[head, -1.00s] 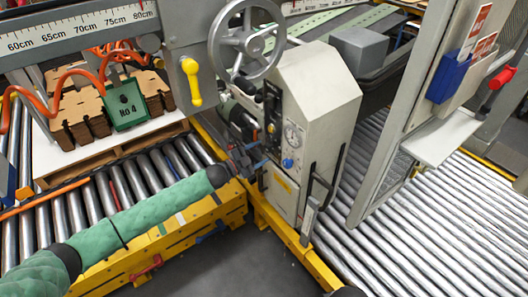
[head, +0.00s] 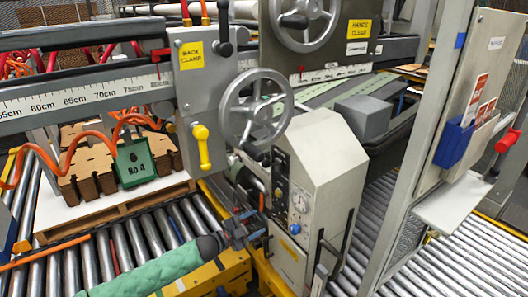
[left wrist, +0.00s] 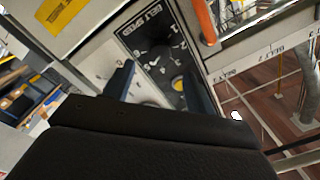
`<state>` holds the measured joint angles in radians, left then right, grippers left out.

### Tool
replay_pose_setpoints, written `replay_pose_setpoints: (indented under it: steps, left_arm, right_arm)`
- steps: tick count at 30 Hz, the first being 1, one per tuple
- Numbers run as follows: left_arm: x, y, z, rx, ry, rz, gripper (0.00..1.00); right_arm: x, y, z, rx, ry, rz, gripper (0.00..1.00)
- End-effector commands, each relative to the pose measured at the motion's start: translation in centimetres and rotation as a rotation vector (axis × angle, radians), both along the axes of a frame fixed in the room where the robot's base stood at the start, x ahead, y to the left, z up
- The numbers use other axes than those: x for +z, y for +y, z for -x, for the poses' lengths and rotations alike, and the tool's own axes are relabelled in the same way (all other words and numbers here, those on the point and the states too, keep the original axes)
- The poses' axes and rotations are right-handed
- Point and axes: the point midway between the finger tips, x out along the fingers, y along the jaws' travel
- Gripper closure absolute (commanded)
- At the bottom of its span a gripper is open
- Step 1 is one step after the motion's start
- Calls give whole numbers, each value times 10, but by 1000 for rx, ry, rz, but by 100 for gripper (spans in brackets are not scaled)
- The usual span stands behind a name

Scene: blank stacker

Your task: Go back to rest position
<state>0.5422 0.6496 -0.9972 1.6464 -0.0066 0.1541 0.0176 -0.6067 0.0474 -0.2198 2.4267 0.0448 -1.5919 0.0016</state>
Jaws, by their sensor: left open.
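My left gripper (head: 251,229) is in front of the grey control cabinet (head: 322,188), at the end of my green-sleeved arm. Its fingers are open, with nothing visible between them. In the left wrist view the two dark fingers (left wrist: 160,88) stand apart before a black panel marked "BELT SPEED" (left wrist: 150,45) with a dial and a yellow button (left wrist: 178,84). I cannot tell whether the fingers touch the panel. My right gripper is not in view.
Brown stacked blanks (head: 85,180) lie on a pallet at left. Roller conveyors (head: 445,262) run on both sides. A grey post (head: 400,170) with a sloped shelf stands right.

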Motion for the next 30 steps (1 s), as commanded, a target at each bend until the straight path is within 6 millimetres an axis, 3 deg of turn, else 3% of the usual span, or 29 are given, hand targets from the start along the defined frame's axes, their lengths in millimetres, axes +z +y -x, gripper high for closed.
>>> replay_pose_setpoints:
  steps: [11, 16, 20, 25, 30]
  left_arm:
    - [-38, 34, -26, 291, 174, -222, 44]
    - [-13, 51, -30, 453, 245, -300, 44]
    - [27, 55, -29, 569, 292, -319, 44]
    - [64, 52, 0, 697, 404, -312, 44]
    - [76, 51, 58, 794, 574, -284, 44]
  right_arm:
    - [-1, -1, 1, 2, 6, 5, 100]
    - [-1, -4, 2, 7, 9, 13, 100]
    - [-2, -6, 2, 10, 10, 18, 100]
    - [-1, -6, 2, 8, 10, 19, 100]
    - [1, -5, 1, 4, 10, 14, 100]
